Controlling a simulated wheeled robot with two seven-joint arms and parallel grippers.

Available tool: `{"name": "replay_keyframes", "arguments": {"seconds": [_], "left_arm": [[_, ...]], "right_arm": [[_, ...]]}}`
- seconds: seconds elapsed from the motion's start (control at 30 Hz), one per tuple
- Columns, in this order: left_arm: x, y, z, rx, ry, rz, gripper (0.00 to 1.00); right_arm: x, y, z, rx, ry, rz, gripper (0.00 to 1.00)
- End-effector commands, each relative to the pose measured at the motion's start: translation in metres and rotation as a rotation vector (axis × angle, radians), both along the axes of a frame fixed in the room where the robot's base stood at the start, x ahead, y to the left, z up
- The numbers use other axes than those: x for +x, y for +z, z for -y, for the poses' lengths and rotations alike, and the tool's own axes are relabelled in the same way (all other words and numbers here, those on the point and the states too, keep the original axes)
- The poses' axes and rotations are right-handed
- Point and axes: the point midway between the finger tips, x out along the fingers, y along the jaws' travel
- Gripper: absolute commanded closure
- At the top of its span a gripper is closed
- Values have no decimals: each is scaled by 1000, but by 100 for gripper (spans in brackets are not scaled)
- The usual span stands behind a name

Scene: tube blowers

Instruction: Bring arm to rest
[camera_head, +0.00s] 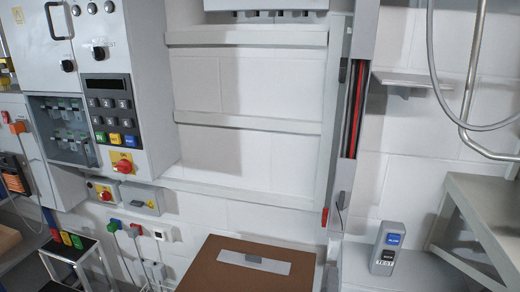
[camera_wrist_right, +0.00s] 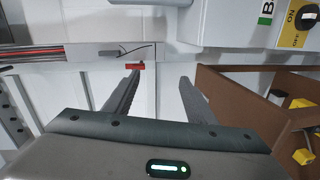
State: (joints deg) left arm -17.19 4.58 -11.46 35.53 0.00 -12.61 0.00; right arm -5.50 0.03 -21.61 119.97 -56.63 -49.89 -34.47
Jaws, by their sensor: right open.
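My right gripper (camera_wrist_right: 160,78) shows in the right wrist view, with its two grey fingers apart and nothing between them. Behind the fingertips is a white wall, with a small red part (camera_wrist_right: 135,66) close to the left fingertip. I cannot tell whether the fingertip touches it. I cannot make out either gripper in the head view. My left gripper is not in view.
A control cabinet (camera_head: 150,95) with keypad and red knob stands at left. A brown-topped box (camera_head: 215,268), a grey button box (camera_head: 387,248) and a grey bench (camera_head: 485,210) stand below. The right wrist view shows a brown open box (camera_wrist_right: 245,97) close by, right of the fingers.

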Motion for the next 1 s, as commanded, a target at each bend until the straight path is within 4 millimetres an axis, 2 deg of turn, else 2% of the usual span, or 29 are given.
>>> {"name": "replay_keyframes", "arguments": {"seconds": [0.17, 0.2, 0.3, 0.4, 0.5, 0.63, 1.0], "left_arm": [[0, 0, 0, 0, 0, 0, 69], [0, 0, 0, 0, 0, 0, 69], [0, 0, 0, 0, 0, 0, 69], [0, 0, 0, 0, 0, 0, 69], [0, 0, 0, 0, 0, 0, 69], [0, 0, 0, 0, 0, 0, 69], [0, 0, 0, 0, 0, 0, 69]], "right_arm": [[-56, -64, 34, 304, -107, -162, 49], [-74, -80, 41, 385, -139, -206, 49], [-123, -117, 51, 590, -229, -327, 49], [-167, -141, 55, 748, -311, -429, 49], [-202, -155, 53, 860, -372, -509, 49], [-238, -166, 50, 964, -437, -593, 49], [-322, -175, 38, 1155, -586, -787, 49]]}}
